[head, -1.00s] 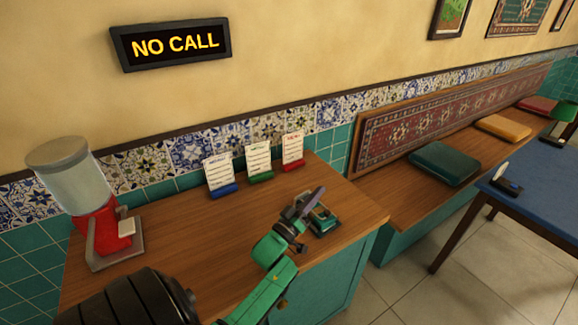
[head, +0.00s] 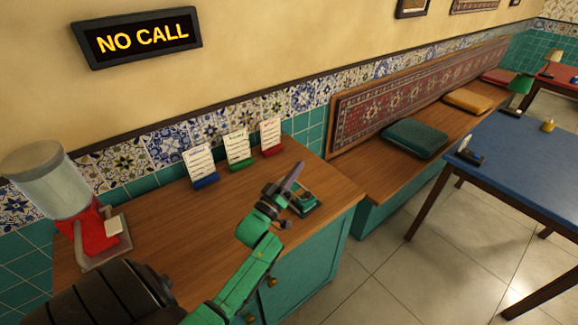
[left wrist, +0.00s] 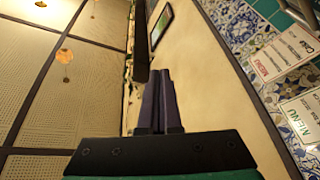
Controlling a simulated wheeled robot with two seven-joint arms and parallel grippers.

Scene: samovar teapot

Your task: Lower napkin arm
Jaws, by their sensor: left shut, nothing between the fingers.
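My left gripper (head: 292,177) is over the right part of the wooden counter, its shut fingers pointing up and to the right. In the left wrist view the two dark fingers (left wrist: 160,103) lie together with nothing between them. A red dispenser (head: 97,232) with a grey-white cylinder on top and a white piece at its front stands at the counter's left end, well apart from the gripper. A small teal device (head: 306,202) lies on the counter just behind the gripper, partly hidden by it. I cannot tell which part is the napkin arm. My right gripper is out of view.
Three menu cards in blue, green (head: 239,150) and red stands line the back of the counter (head: 180,222). A lit NO CALL sign (head: 142,40) hangs above. A bench with cushions (head: 415,138) and a blue table (head: 510,150) are at right. The counter's middle is clear.

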